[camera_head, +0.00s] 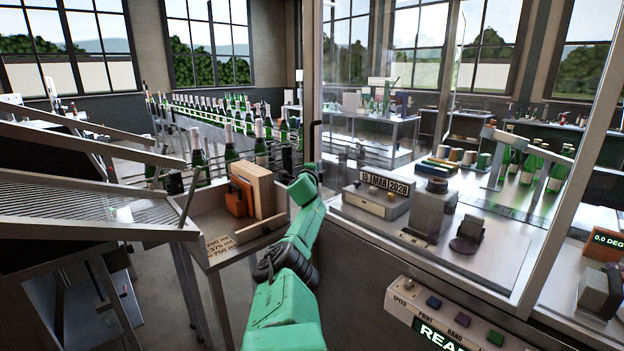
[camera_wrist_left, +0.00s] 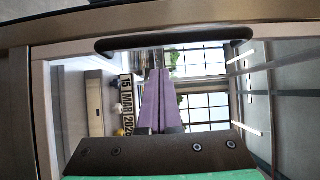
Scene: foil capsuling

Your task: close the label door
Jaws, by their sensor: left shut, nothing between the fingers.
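The label door appears as a clear pane in a pale metal frame (camera_head: 312,75) at the label station; how far it stands open is hard to tell. A dark bar handle (camera_head: 316,140) is on its left edge. In the left wrist view a dark rounded handle (camera_wrist_left: 175,39) runs along the frame's bar at the top. My left gripper (camera_head: 308,178) is at the frame's left edge, just below the handle, partly hidden by its own green arm. In the wrist view its fingers (camera_wrist_left: 160,85) are together and empty; contact with the door cannot be told. My right gripper is out of view.
A control panel (camera_head: 460,318) is at lower right.

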